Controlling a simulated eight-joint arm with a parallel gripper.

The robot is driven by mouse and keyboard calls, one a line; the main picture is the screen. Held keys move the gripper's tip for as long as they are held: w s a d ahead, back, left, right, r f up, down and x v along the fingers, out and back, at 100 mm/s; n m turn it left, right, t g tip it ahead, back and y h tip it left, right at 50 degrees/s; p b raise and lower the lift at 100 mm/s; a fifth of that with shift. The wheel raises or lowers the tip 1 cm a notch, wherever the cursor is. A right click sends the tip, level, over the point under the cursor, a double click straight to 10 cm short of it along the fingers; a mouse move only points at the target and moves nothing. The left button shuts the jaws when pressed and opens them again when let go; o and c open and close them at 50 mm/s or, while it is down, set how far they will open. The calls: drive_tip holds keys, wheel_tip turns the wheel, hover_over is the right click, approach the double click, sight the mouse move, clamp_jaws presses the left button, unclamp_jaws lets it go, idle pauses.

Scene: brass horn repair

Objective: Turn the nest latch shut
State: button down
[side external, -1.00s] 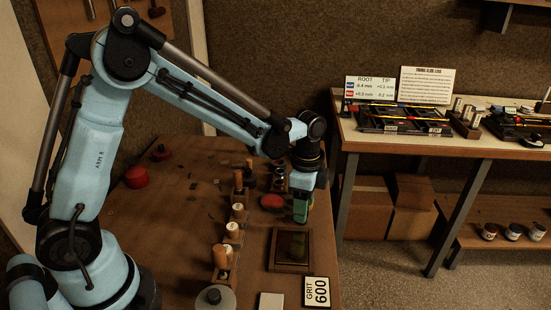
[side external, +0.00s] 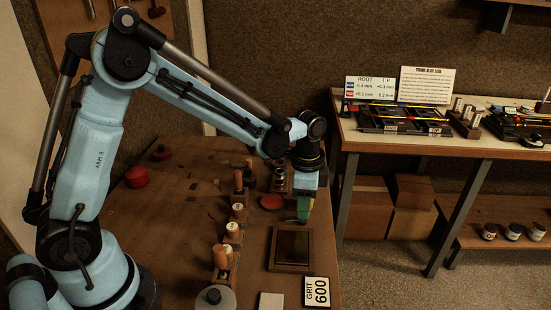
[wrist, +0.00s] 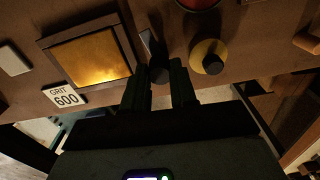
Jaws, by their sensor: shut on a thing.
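My gripper (side external: 304,212) points down at the bench near its right edge, just behind the framed plate. In the wrist view, my gripper (wrist: 161,92) has its two dark fingers on either side of a small dark knob. The knob is on the end of a thin lever, which looks like the nest latch (wrist: 147,43). The fingers are closed on its knob end. The wrist view is dark, so I cannot tell how far the latch is turned.
A yellow disc with a black knob (wrist: 205,48) sits close right of the fingers. A wooden-framed plate (wrist: 92,60) and a GRIT 600 card (wrist: 65,96) lie left. A red round thing (side external: 271,202) and a row of wooden-handled tools (side external: 233,231) stand left of the gripper.

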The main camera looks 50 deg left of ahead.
drive_tip(key=n, duration=0.4)
drive_tip(key=shift+n, duration=0.3)
drive_tip(key=n, duration=0.3)
drive_tip(key=shift+n, duration=0.3)
drive_tip(key=n, duration=0.3)
drive_tip(key=shift+n, duration=2.1)
drive_tip(key=c, duration=0.9)
unclamp_jaws()
drive_tip(key=shift+r, duration=0.15)
wheel_tip(320, 180, up, 12)
